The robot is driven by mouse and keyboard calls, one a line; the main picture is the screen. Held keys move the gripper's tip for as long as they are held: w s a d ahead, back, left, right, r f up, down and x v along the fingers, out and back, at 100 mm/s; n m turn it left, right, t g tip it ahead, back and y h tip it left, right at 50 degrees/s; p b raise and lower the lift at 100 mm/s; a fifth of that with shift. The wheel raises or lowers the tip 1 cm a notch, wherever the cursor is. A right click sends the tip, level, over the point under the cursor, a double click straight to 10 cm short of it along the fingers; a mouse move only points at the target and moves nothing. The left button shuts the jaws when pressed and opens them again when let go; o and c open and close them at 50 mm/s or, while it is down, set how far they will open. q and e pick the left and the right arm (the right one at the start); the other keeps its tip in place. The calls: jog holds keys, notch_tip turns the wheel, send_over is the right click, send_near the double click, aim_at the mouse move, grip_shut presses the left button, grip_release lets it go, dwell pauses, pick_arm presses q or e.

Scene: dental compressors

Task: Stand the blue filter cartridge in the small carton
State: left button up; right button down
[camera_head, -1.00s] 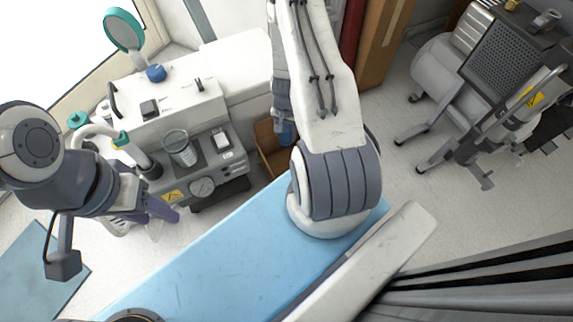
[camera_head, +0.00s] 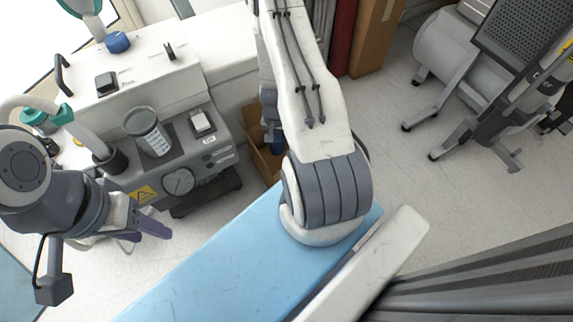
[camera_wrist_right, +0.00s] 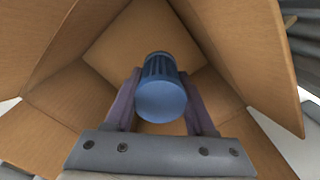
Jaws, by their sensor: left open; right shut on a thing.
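The small carton (camera_head: 256,157) stands open on the floor between the grey dental unit and my right arm in the head view. In the right wrist view its brown walls and flaps (camera_wrist_right: 60,95) surround my right gripper (camera_wrist_right: 160,88). That gripper is shut on the blue filter cartridge (camera_wrist_right: 161,98), one finger on each side, with the cartridge inside the carton opening. Whether its far end touches the carton floor is hidden. The cartridge also shows slightly in the head view, beneath my right arm. My left gripper (camera_head: 153,229) is open and empty, left of the blue pad.
The dental unit (camera_head: 165,90) with a glass jar (camera_head: 147,131) and gauge (camera_head: 178,182) stands left of the carton. A tall cardboard box (camera_head: 376,35) is behind. A light-blue pad (camera_head: 230,255) lies in front.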

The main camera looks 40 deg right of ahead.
jog(key=shift+f+b, duration=4.9)
jog(key=shift+f, duration=0.15)
jog(key=shift+f, duration=0.1)
jog(key=shift+f, duration=0.15)
jog(key=shift+c, duration=1.2)
grip_release()
jog(key=shift+r, duration=0.2)
notch_tip(320, 180, up, 12)
jog(key=p, duration=1.2)
